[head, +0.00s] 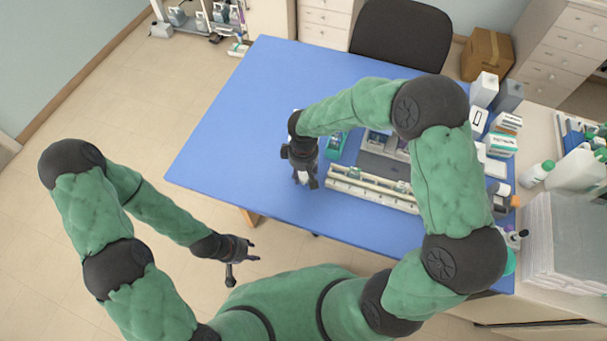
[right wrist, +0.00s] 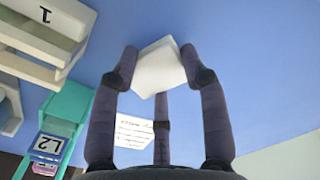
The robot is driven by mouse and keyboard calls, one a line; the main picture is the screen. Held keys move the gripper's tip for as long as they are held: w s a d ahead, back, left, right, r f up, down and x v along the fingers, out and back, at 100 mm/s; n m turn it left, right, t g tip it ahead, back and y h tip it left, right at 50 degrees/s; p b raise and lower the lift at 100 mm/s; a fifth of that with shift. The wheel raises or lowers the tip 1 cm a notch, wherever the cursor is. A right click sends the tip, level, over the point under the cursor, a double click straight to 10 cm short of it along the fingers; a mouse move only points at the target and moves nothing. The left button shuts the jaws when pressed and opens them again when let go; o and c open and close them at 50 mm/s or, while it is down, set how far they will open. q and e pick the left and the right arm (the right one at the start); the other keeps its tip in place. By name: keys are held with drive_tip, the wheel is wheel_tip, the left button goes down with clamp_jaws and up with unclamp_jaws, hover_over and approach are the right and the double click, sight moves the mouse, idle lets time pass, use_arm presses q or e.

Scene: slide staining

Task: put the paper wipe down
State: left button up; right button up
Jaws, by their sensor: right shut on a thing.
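The paper wipe (right wrist: 158,68) is a small white folded pad held between the fingertips of my right gripper (right wrist: 158,75) in the right wrist view. The blue table top lies behind it; I cannot tell whether the wipe touches it. In the head view my right gripper (head: 306,182) points down over the blue table (head: 235,120), left of the white rack, and the wipe is mostly hidden there. My left gripper (head: 243,262) hangs beyond the table's front left edge, with its fingers apart and nothing in them.
A long white rack (head: 372,188) stands right of my right gripper. The table's left part is clear.

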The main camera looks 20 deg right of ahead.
sight(303, 174)
drive_tip(key=shift+f, duration=0.75)
drive_tip(key=shift+f+b, duration=0.2)
drive_tip(key=shift+b, duration=0.1)
drive_tip(key=o, duration=1.3)
drive_tip(key=shift+r+p, duration=0.35)
drive_tip(key=shift+r, duration=0.2)
wheel_tip(303, 174, up, 11)
drive_tip(key=shift+r+p, duration=0.2)
drive_tip(key=shift+p, duration=0.75)
